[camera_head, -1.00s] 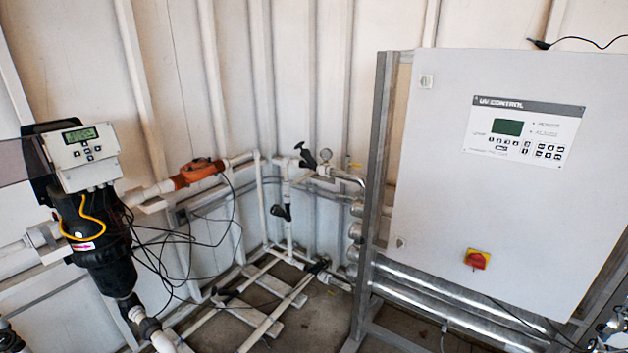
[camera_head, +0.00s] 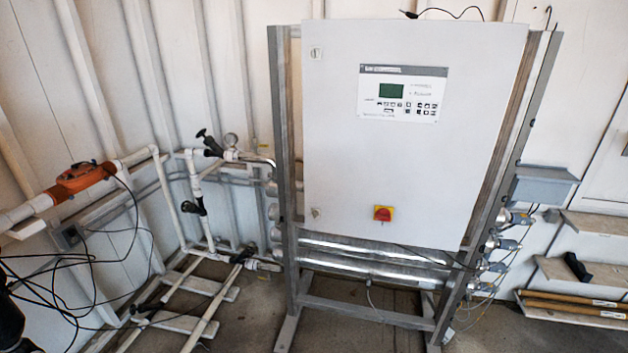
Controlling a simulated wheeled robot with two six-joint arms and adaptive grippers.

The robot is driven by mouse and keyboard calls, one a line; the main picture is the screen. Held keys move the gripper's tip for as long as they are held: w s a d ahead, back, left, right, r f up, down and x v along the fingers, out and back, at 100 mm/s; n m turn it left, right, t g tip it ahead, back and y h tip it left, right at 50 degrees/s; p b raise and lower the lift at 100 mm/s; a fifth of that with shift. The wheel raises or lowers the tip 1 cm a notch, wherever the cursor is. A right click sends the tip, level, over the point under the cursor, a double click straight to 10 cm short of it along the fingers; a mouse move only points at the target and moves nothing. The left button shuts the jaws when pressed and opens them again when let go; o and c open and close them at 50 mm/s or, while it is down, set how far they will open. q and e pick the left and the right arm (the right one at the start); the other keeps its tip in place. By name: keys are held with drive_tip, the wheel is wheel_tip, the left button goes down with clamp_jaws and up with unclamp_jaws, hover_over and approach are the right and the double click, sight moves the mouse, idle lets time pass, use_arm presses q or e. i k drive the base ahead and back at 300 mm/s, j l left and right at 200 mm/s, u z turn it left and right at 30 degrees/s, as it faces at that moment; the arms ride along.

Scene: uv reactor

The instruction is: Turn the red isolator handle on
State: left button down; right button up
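The red isolator handle (camera_head: 383,213) sits on a yellow square plate low on the front of the grey control cabinet (camera_head: 340,160). It is small in the view, and its exact turn position is hard to tell. The cabinet door is shut, with a UV control panel (camera_head: 402,93) and a green screen above the handle. Neither of my grippers shows in the head view.
The cabinet hangs on a metal frame (camera_head: 284,130) with steel tubes below. White pipes and black cables fill the left. Shelves (camera_head: 590,272) and a grey box (camera_head: 543,186) stand at right. Some floor shows in front of the frame.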

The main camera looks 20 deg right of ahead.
sight(382, 215)
drive_tip(key=i+z, duration=0.1)
drive_tip(key=z, duration=0.7)
drive_tip(key=i+j+z, duration=0.1)
drive_tip(key=z, duration=0.3)
drive_tip(key=j+z, duration=0.15)
drive_tip(key=z, duration=0.2)
